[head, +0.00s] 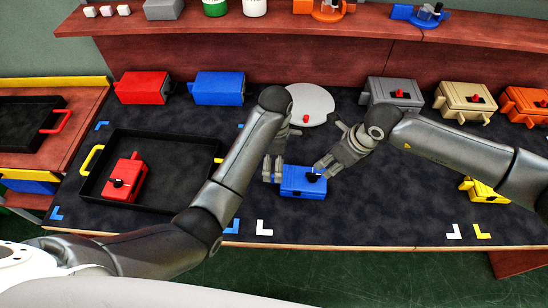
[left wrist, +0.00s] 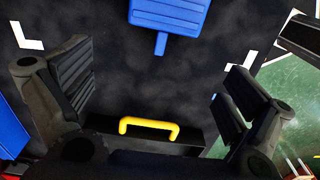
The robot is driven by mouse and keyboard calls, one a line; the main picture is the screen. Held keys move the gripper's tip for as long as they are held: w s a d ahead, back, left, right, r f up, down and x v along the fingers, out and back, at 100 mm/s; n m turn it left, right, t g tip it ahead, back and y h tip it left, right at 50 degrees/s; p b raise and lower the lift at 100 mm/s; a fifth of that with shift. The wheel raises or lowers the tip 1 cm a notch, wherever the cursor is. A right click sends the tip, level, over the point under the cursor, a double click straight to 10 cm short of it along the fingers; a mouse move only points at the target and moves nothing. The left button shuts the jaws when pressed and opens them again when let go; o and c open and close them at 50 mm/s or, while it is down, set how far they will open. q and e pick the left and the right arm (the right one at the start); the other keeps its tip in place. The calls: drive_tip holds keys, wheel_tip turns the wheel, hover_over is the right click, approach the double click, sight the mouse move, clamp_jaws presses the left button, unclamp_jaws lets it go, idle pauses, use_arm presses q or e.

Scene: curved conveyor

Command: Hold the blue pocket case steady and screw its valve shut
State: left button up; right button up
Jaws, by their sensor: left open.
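The blue pocket case (head: 303,182) sits on the dark mat at the middle front, with a dark part on its right top. Its body and a small blue tab also show at the top of the left wrist view (left wrist: 168,14). My left gripper (head: 272,178) is open just left of the case. In the left wrist view its two fingers (left wrist: 162,62) stand wide apart with nothing between them but the tab's end near the tips. My right gripper (head: 324,170) is over the case's right end, close to the dark part. It partly covers the valve there; its grip is unclear.
A black tray (head: 160,201) with yellow handles holds a red case (head: 125,178) at left. Red (head: 143,88) and blue (head: 218,88) boxes stand behind. A white disc (head: 310,104) lies behind my grippers. Grey, tan, orange and yellow cases stand at right.

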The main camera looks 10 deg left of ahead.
sight(295, 184)
use_arm(q)
wheel_tip(295, 184, down, 10)
drive_tip(key=shift+a+f, duration=0.1)
idle(0.4)
drive_tip(key=c, duration=1.3)
idle(0.3)
